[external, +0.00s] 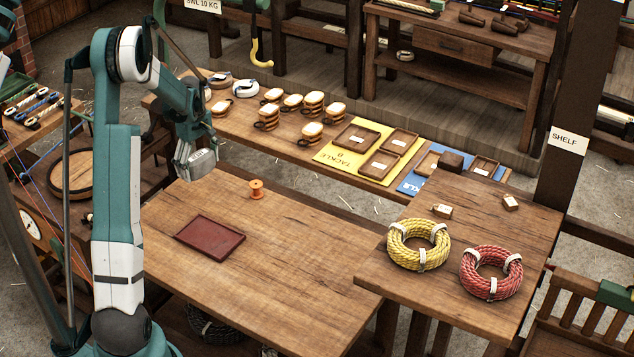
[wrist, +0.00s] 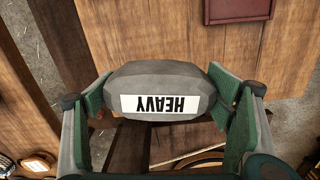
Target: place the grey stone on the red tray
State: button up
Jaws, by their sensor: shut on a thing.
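The grey stone (wrist: 162,76) bears a white label reading "HEAVY", upside down in the wrist view. My gripper (wrist: 165,104) is shut on it, with green pads at its left and right sides. In the external view the stone (external: 196,163) hangs above the far left part of the wooden table, held by my gripper (external: 190,146). The dark red tray (external: 210,238) lies flat and empty on the table, lower in the picture than the stone. Part of the tray also shows at the top right of the wrist view (wrist: 236,11).
An orange spool (external: 257,189) stands on the table behind the tray. Yellow (external: 418,246) and red (external: 491,273) rope coils lie on the right-hand table. A back bench holds several blocks and a yellow mat (external: 335,151) with small trays. The table right of the red tray is clear.

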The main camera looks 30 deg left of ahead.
jog(key=s+d+r+n, duration=0.1)
jog(key=s+d, duration=1.5)
jog(key=shift+r+n, duration=0.3)
jog(key=shift+r, duration=0.05)
jog(key=b, duration=0.2)
send_over(210, 236)
jog(key=shift+a+f, duration=0.15)
jog(key=shift+f, duration=3)
jog(key=shift+f, duration=0.1)
jog(key=shift+f, duration=1.8)
jog(key=shift+f+b, duration=0.15)
jog(key=shift+b, duration=0.15)
jog(key=o, duration=1.4)
